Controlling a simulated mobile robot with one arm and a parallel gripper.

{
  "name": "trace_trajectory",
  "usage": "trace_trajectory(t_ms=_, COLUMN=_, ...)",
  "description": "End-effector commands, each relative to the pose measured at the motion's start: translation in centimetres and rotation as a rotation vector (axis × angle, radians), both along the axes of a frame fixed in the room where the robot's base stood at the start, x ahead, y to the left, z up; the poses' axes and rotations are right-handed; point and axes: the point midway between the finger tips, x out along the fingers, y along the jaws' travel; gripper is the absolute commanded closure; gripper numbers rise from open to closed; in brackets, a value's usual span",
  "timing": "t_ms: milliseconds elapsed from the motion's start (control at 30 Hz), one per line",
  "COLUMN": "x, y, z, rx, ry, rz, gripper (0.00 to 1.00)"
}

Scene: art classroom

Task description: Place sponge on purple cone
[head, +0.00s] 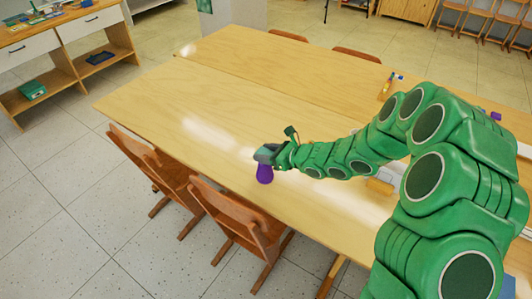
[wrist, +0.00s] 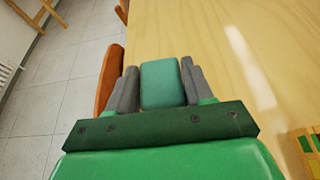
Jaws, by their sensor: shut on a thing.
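My gripper (head: 267,155) is over the table's near edge, with its fingers at the top of the purple cone (head: 264,175). In the wrist view my gripper (wrist: 160,88) is shut on a teal-green sponge (wrist: 162,84), held between its two grey fingers. The cone stands on the table (head: 225,125) close to the edge by the chairs. The cone is hidden in the wrist view.
Wooden chairs (head: 240,222) stand along the near edge. A wooden box (head: 380,186) is partly behind my arm. A yellow and blue item (head: 388,86) and a small purple object (head: 496,116) are farther right. The table's left half is clear.

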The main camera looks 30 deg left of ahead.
Motion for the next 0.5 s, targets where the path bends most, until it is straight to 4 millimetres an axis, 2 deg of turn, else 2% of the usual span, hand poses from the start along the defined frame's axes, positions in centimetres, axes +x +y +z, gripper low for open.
trace_trajectory(t_ms=67, x=-0.02, y=0.01, z=-0.20, rx=0.000, ry=0.000, rz=0.001, gripper=0.77)
trace_trajectory(t_ms=100, x=-0.03, y=0.01, z=-0.26, rx=0.000, ry=0.000, rz=0.001, gripper=0.47)
trace_trajectory(t_ms=267, x=-0.02, y=0.01, z=-0.22, rx=0.000, ry=0.000, rz=0.000, gripper=0.23)
trace_trajectory(t_ms=500, x=-0.02, y=0.00, z=-0.22, rx=0.000, ry=0.000, rz=0.000, gripper=0.23)
